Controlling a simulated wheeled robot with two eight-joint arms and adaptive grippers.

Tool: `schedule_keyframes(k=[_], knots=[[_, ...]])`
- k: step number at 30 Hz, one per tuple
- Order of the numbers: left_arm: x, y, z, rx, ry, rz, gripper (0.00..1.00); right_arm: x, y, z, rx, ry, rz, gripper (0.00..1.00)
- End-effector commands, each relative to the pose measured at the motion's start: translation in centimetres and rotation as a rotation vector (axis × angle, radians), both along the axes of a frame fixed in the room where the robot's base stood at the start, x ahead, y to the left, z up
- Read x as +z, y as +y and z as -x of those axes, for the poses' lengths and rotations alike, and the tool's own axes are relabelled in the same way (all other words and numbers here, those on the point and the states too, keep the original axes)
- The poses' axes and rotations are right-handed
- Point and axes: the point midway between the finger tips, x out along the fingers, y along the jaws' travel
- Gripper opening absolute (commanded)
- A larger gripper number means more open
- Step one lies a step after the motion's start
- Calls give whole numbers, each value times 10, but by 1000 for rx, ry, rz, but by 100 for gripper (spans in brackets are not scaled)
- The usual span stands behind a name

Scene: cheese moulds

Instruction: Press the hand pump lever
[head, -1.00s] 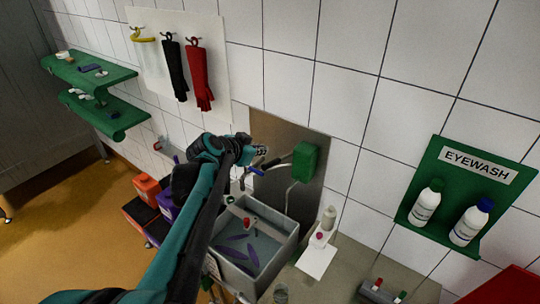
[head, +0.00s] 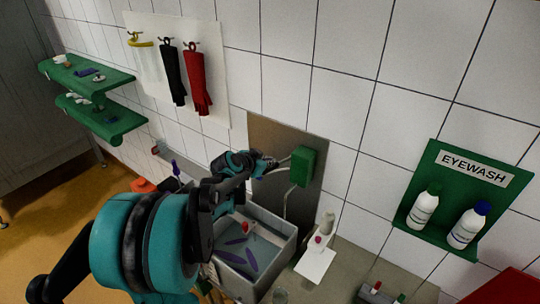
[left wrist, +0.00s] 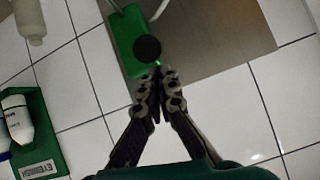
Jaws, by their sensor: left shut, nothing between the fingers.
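The hand pump is a green box (head: 302,166) on a metal wall plate (head: 262,134). Its thin lever arm (head: 284,160) runs left toward my left gripper (head: 268,163), which hides the lever's outer end in the head view. In the left wrist view, the green box (left wrist: 127,38) shows with a round black part (left wrist: 147,49) in front of it, perhaps the lever's end. My left gripper's fingertips (left wrist: 159,74) are together and empty, just below this black part. I cannot tell whether they touch it. My right gripper is not in view.
A grey basin (head: 287,254) holding purple pieces stands below the pump. A green eyewash shelf (head: 436,177) with two bottles hangs on the right wall. Gloves (head: 197,82) hang upper left.

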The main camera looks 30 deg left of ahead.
Motion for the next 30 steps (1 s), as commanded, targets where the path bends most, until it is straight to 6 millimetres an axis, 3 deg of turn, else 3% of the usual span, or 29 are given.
schedule_keyframes(k=[17, 23, 30], knots=[[-9, 1, 3, -1, -11, 0, 0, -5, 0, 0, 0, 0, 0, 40], [-26, 2, 9, 1, -75, 6, 0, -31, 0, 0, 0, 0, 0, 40], [-61, 3, 20, 2, -233, 18, 0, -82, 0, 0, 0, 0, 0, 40]])
